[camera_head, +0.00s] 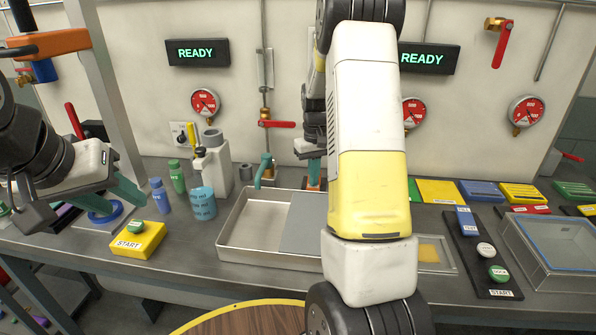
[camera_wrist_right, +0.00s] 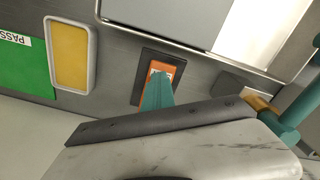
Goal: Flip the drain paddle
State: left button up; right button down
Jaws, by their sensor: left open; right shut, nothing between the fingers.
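A small orange paddle (camera_wrist_right: 164,68) with a white label sits on a dark base plate on the bench; I take it for the drain paddle. The label is too small to read. My right gripper (camera_wrist_right: 157,96) is shut and empty, its teal fingertips at the paddle and hiding its lower part. I cannot tell whether they touch. In the head view the right gripper (camera_head: 314,172) is behind the metal tray, with the orange of the paddle (camera_head: 313,186) just below it. My left gripper (camera_head: 134,180) is open and empty over the bench's left side, above a blue ring.
A teal spout (camera_head: 264,169) stands left of the paddle, behind the metal tray (camera_head: 228,240). Bottles and a blue beaker (camera_head: 203,204) stand further left, near the yellow START button box (camera_head: 138,240). My right arm hides the middle. A clear bin (camera_head: 555,250) is at right.

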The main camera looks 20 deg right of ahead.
jog(key=shift+w, duration=0.1)
notch_tip(320, 180, up, 7)
dwell(0.7)
jog(key=s+a+r+t+y, duration=0.1)
jog(key=s+a+r+t, duration=0.1)
jog(key=s+a+r, duration=0.45)
jog(key=s+a+r+t+y, duration=0.15)
jog(key=s+a+r, duration=0.25)
jog(key=s+r, duration=0.5)
jog(key=s+a+f+t, duration=0.2)
jog(key=s+a, duration=0.1)
jog(key=s, duration=0.7)
jog(key=shift+a+t, duration=0.3)
jog(key=shift+t, duration=0.05)
jog(key=shift+s+f, duration=0.1)
